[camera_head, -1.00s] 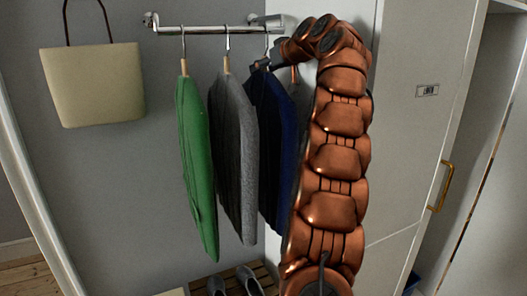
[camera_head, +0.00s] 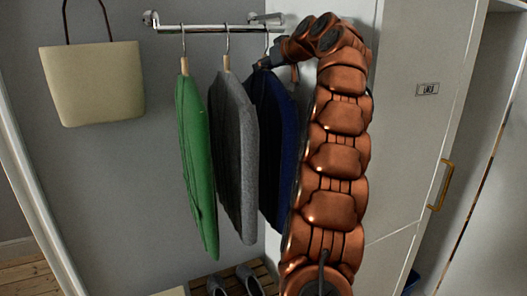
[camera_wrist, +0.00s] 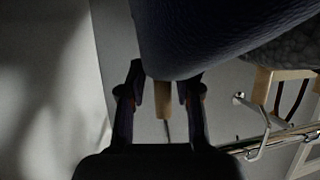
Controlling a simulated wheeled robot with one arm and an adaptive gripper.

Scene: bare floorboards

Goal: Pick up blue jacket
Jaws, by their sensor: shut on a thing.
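The blue jacket (camera_head: 270,150) hangs at the right end of the row, under the chrome rail (camera_head: 205,29), partly hidden by my copper arm. My gripper (camera_head: 264,64) is at the top of this jacket, by its hanger neck, just below the rail. In the wrist view my gripper (camera_wrist: 162,92) has its two dark fingers on either side of the wooden hanger neck (camera_wrist: 162,100). The dark jacket cloth (camera_wrist: 215,35) fills the top of that view. The gripper is shut on the jacket at its hanger; the exact contact is too dark to see.
A grey jacket (camera_head: 234,150) and a green jacket (camera_head: 195,160) hang close on the left. A cream bag (camera_head: 92,85) hangs on the wall. Grey shoes (camera_head: 248,280) stand on a slatted rack below. A white cabinet (camera_head: 415,130) with a brass handle (camera_head: 441,186) is on the right.

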